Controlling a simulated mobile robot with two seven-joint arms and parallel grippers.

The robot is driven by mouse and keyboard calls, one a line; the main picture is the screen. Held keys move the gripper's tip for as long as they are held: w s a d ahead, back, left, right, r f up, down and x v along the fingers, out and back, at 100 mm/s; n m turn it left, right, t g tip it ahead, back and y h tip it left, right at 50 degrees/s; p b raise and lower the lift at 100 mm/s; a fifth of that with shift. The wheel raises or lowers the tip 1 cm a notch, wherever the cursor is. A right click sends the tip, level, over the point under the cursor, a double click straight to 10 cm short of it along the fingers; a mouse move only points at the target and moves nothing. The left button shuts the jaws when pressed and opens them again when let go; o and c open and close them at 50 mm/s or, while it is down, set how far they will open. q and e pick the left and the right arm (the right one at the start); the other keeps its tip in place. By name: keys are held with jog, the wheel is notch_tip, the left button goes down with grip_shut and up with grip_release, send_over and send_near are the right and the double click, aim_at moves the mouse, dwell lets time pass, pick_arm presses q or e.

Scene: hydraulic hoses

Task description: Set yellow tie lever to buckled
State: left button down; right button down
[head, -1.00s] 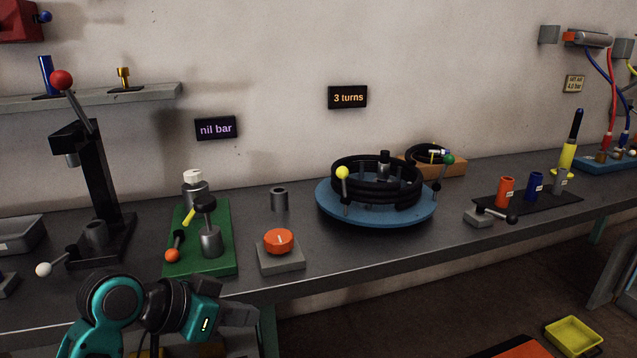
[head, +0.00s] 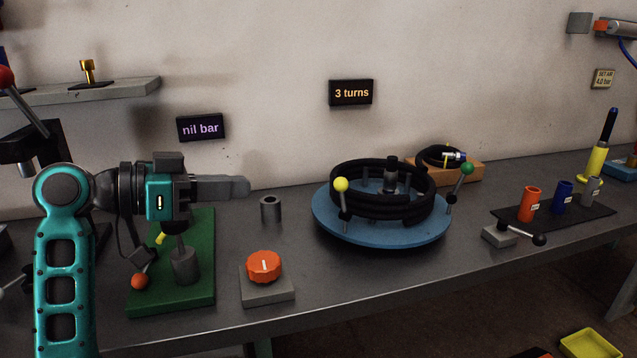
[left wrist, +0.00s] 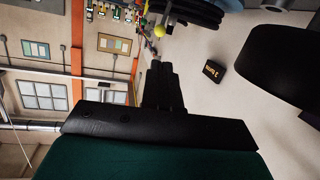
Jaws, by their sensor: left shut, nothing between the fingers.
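The yellow tie lever (head: 342,190) is a yellow ball on a short dark stem at the left front rim of the blue turntable (head: 400,233). It stands upright beside a coil of black hose (head: 362,208). My left gripper (head: 246,187) is shut and empty, pointing right, above the bench and left of the turntable, apart from the lever. In the left wrist view the gripper (left wrist: 160,72) points up the picture, with the yellow ball (left wrist: 159,31) beyond it. My right gripper is in neither view.
A green-balled lever (head: 466,170) stands at the turntable's right rim. Between gripper and turntable are a grey cylinder (head: 270,209) and an orange knob (head: 264,266) on a grey block. A green board (head: 200,290) with fittings lies under my left arm.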

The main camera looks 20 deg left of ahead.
pick_arm(q)
jog(key=x, duration=1.4)
jog(key=shift+b, duration=0.45)
jog(key=shift+f, duration=0.1)
